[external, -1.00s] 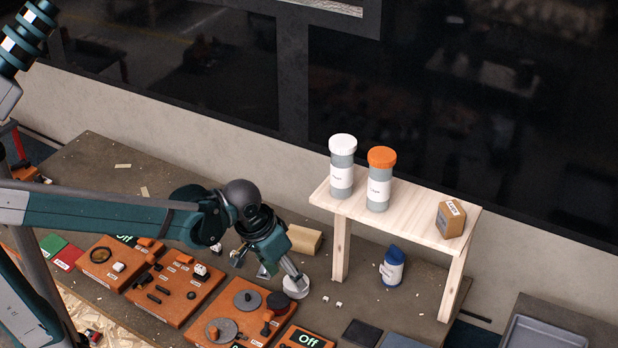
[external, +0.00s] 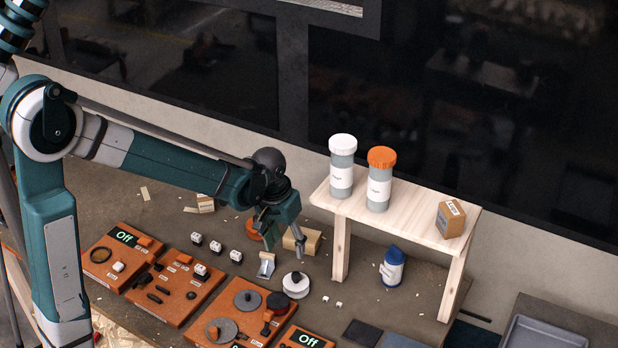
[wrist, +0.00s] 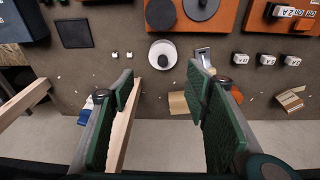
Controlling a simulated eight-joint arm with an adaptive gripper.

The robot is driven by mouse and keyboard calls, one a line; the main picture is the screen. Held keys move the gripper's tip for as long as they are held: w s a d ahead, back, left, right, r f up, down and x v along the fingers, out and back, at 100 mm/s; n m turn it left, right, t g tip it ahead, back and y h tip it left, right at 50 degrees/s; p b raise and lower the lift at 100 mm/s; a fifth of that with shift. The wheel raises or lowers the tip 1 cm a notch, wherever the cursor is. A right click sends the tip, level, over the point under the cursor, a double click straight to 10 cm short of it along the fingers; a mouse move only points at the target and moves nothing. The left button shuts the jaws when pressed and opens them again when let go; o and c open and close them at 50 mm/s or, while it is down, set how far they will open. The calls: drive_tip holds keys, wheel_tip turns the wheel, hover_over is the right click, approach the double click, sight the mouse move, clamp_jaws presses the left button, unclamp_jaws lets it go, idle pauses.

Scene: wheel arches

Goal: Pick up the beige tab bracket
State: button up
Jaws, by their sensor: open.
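I cannot tell for certain which thing is the beige tab bracket. A beige block-like piece (external: 312,242) lies on the bench behind my gripper (external: 284,244); it also shows in the wrist view (wrist: 178,104), partly hidden by the right finger. A small pale metallic angled piece (external: 266,265) lies in front of it and shows beside the right fingertip in the wrist view (wrist: 203,54). My gripper (wrist: 160,82) is open and empty above the bench, its fingers wide apart. A white round disc (external: 296,284) shows between and beyond the fingertips in the wrist view (wrist: 162,54).
A wooden shelf (external: 405,207) with two jars and a small box stands to the right. Orange panels (external: 180,285) line the front. Several small white blocks (external: 216,246) stand left of my gripper.

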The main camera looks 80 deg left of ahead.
sight(267, 254)
drive_tip(key=s+a+f+n, duration=0.1)
drive_tip(key=a+f, duration=0.2)
drive_tip(key=a, duration=0.1)
drive_tip(key=s+a+f+n+g+p, duration=0.1)
drive_tip(key=a+f, duration=0.3)
drive_tip(key=a, duration=0.1)
drive_tip(key=a+f+p, duration=0.1)
drive_tip(key=a+f, duration=0.2)
drive_tip(key=a, duration=0.2)
drive_tip(key=shift+s+f+n+h, duration=0.3)
drive_tip(key=shift+s+n+h, duration=0.1)
drive_tip(key=shift+s+a+f+g, duration=0.25)
drive_tip(key=shift+a+f+g, duration=0.05)
drive_tip(key=shift+a+f, duration=0.2)
drive_tip(key=shift+f, duration=1.25)
drive_tip(key=shift+f, duration=0.1)
drive_tip(key=shift+w+d+f, duration=0.1)
drive_tip(key=shift+f, duration=1.15)
drive_tip(key=shift+w+f, duration=0.1)
drive_tip(key=shift+f, duration=1.15)
drive_tip(key=c, duration=1)
